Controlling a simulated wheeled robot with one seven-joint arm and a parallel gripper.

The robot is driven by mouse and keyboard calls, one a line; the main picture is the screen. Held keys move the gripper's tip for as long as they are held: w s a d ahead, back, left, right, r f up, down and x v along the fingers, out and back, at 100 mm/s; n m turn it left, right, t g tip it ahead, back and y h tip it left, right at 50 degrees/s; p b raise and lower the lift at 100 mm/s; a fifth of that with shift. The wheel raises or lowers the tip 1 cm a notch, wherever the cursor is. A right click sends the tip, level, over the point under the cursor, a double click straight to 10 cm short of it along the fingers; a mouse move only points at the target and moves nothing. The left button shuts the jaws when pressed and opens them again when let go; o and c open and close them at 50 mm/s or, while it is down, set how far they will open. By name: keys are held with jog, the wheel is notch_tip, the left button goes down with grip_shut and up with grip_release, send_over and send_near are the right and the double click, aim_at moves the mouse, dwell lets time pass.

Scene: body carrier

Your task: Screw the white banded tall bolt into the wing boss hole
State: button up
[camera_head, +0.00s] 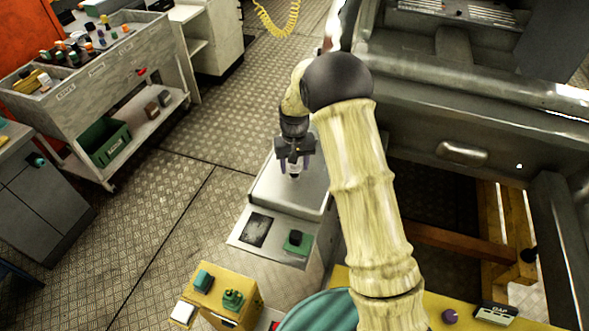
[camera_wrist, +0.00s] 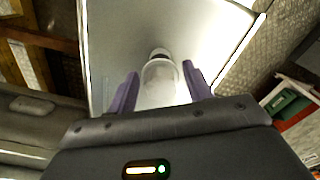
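A pale white cylindrical piece with a dark band, which looks like the white banded tall bolt (camera_wrist: 160,84), is between the two purple fingers of my gripper (camera_wrist: 160,78) in the wrist view. A narrow gap shows on each side of it, so the fingers look open around it. In the head view my gripper (camera_head: 294,166) points down over a grey metal-topped stand (camera_head: 262,196), with the white bolt (camera_head: 294,174) small between the fingertips. I cannot tell whether its lower end touches the top. I cannot make out the wing boss hole.
A large dark grey metal structure (camera_head: 463,153) fills the right side. A lower shelf with a green block (camera_head: 298,243) and a yellow box (camera_head: 222,296) stand in front. A parts cart (camera_head: 82,88) with a green bin (camera_head: 104,141) is at left. Floor between is clear.

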jog(key=c, duration=0.6)
jog(key=shift+m, duration=0.9)
jog(key=shift+m, duration=0.9)
jog(key=o, duration=1)
jog(key=shift+c, duration=0.2)
notch_tip(320, 180, up, 17)
jog(key=b, duration=0.4)
jog(key=shift+r+b, duration=0.2)
jog(key=shift+b, duration=0.1)
